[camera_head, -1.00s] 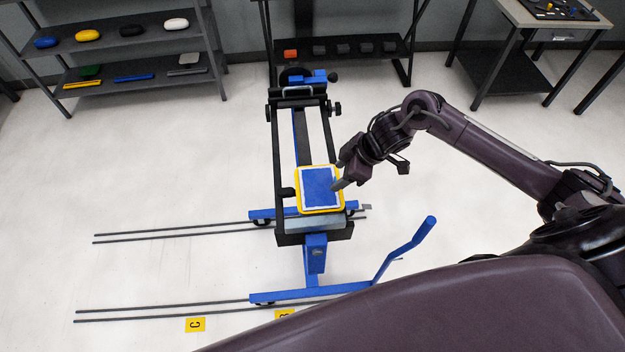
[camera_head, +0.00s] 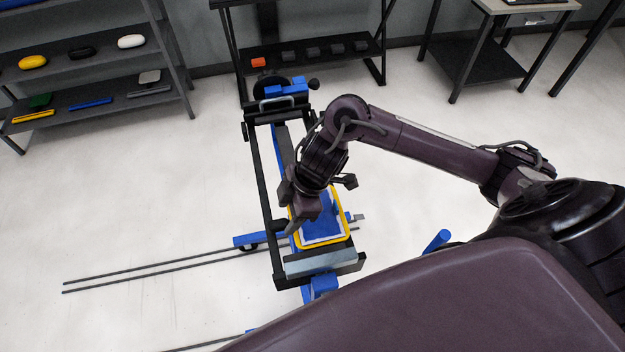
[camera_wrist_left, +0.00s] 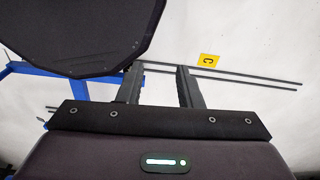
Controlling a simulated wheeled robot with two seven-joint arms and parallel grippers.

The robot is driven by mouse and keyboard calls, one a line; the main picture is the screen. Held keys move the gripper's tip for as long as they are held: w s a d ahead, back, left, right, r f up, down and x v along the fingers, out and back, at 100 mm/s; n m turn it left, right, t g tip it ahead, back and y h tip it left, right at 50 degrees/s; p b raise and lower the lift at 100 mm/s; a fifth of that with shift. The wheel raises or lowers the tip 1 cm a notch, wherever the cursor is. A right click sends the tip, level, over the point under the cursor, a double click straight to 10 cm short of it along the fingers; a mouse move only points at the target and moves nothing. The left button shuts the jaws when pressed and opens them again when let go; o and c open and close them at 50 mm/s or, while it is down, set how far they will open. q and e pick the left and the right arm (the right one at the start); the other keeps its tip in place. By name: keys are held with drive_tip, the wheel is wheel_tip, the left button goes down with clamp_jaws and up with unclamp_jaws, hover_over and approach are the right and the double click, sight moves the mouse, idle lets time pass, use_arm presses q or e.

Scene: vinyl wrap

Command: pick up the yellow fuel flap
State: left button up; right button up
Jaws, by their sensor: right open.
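A rounded-square yellow panel (camera_head: 348,228), which looks like the yellow fuel flap, lies on the blue and black stand (camera_head: 265,190). A blue sheet with a white border covers its middle, so mostly its yellow rim shows. My right gripper (camera_head: 293,216) is open over the left part of the panel and hides that part. I cannot tell whether its fingers touch the panel. My left gripper (camera_wrist_left: 158,75) shows in the left wrist view, with its two fingers apart and nothing between them, above the floor.
A shelf rack (camera_head: 165,65) at the upper left holds yellow, black and white rounded pieces and flat coloured pieces. A black rack (camera_head: 345,65) with small blocks stands behind the stand. A table (camera_head: 480,60) is at the upper right. Floor rails (camera_head: 150,275) run left from the stand.

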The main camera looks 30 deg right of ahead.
sight(281, 222)
drive_tip(key=x, duration=0.2)
drive_tip(key=shift+w+a+f, duration=0.1)
drive_tip(key=shift+a+f, duration=0.15)
drive_tip(key=shift+f, duration=0.1)
drive_tip(key=shift+w+a+f, duration=0.1)
drive_tip(key=shift+f, duration=0.2)
drive_tip(key=shift+c, duration=0.2)
use_arm(q)
drive_tip(key=shift+w+d+r, duration=0.15)
drive_tip(key=shift+w+r, duration=0.2)
drive_tip(key=shift+w, duration=0.35)
use_arm(e)
clamp_jaws()
